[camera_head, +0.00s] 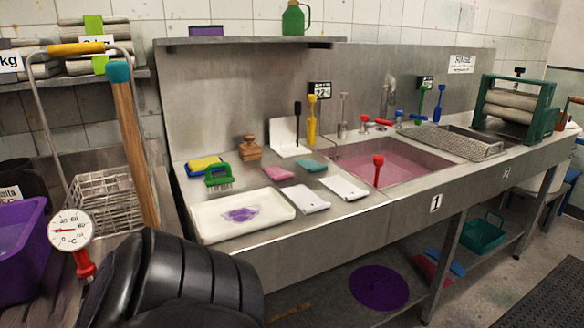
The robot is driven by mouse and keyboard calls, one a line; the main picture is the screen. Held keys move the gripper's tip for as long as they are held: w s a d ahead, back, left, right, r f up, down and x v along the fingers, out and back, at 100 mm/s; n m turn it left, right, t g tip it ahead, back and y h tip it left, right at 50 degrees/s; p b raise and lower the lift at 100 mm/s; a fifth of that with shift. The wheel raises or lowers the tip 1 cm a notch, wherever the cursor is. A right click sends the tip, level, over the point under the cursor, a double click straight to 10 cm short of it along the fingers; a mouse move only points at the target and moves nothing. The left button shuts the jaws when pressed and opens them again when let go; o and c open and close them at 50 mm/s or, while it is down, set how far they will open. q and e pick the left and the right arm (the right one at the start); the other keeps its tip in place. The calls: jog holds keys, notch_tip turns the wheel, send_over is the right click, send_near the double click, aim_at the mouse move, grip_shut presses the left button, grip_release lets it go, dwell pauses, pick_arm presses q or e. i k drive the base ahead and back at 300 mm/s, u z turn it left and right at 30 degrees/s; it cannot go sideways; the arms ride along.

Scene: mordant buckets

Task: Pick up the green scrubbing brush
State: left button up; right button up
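The green scrubbing brush (217,174) rests on the steel counter left of the sink, with its handle loop up and its bristles down. It stands just behind the white tray (283,217). A yellow and blue sponge (203,165) lies close behind it to the left. A wooden block-like item with a knob (250,150) stands behind it to the right. Nothing covers the brush from this view. Neither of my grippers shows in the view.
A pink cloth (278,173), a teal cloth (312,166) and two white packets lie right of the brush. The sink (390,165) holds pink liquid and a red-handled tool. At the left stand a dial thermometer (70,230), a wire basket (107,203) and a purple tub (20,250).

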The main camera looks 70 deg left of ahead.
aim_at(217, 184)
jog(key=i, duration=1.25)
jog(key=u, duration=3.05)
